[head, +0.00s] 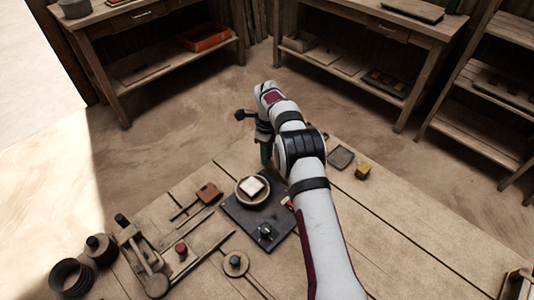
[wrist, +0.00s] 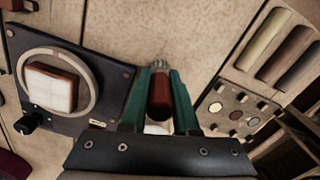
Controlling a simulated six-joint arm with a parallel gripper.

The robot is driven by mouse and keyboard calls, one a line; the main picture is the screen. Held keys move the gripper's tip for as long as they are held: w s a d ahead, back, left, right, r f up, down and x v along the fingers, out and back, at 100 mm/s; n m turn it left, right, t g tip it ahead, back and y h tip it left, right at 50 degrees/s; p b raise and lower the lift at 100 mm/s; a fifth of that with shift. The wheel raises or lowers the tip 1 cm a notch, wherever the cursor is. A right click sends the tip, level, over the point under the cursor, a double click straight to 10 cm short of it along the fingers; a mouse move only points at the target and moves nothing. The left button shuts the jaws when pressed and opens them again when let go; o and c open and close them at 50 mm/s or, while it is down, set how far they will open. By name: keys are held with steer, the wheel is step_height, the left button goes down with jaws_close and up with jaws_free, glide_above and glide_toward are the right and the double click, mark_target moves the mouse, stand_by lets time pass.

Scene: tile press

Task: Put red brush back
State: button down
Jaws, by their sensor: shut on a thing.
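My gripper shows in the wrist view (wrist: 160,85) with its two green fingers closed on the red brush (wrist: 160,97). The brush's dark red body lies between the fingers, with a small pale tip at its far end. Part of it is hidden by the fingers and the gripper body. In the head view my gripper (head: 266,152) is beyond the dark board, near the table's far edge, partly hidden by my arm. I cannot make out the brush in that view.
A dark board (head: 240,217) carries a round ring with a pale tile (head: 252,188) and a knob (head: 266,232). In the wrist view a tray with round coloured spots (wrist: 235,113) and a grooved rack (wrist: 270,40) lie right. A yellow block (head: 362,172) stands near the far edge.

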steer(key=c, duration=0.7)
jaws_free()
steer(key=shift+f, duration=0.1)
